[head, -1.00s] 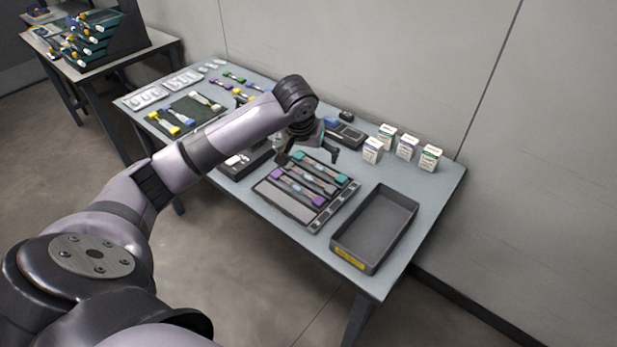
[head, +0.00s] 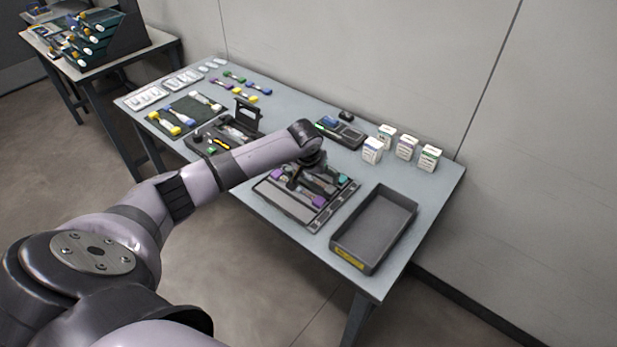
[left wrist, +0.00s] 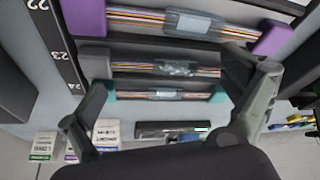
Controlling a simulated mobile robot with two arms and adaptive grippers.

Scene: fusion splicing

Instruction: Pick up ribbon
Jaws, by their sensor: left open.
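The dark ribbon tray (head: 288,208) lies on the table in the head view. My left gripper (head: 308,180) is low over it, and the arm hides part of its contents. In the left wrist view my open left gripper (left wrist: 168,78) has its fingers spread to both sides, with nothing held. A purple-ended ribbon (left wrist: 145,20) lies at the top of that view. A middle ribbon (left wrist: 135,69) runs between the fingertips, its ends dark or covered by them. A teal-ended ribbon (left wrist: 140,95) lies below it. Whether a finger touches anything cannot be told. My right gripper is out of view.
An empty grey bin (head: 372,228) stands right of the tray. Small white boxes (head: 405,146) stand behind it. A dark device (head: 340,132) lies behind the tray, and a splicer with a raised lid (head: 225,135) is to its left.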

